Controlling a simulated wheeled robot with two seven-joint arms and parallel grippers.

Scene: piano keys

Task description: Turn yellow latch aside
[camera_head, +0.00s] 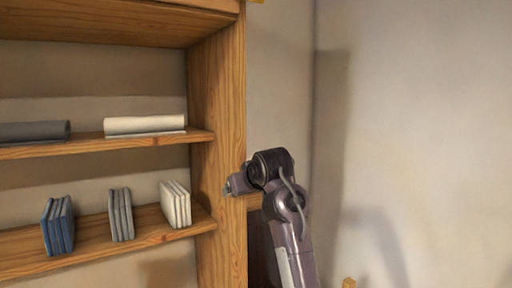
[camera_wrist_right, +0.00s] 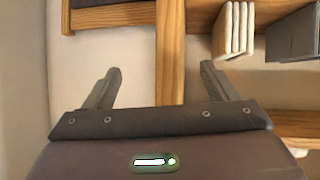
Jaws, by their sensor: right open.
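No clear yellow latch shows in the right wrist view. My right gripper (camera_head: 230,186) is in front of the post at lower-shelf height, well below the yellow piece. In the right wrist view its two fingers (camera_wrist_right: 157,86) are spread wide with nothing between them. My left gripper is out of view.
The wooden shelf unit holds a grey roll (camera_head: 35,131) and a white roll (camera_head: 145,124) above. Blue (camera_head: 58,225), grey (camera_head: 121,214) and white (camera_head: 175,204) books stand below. Bare wall is at right. A small wooden-coloured piece (camera_head: 348,283) shows at the bottom edge.

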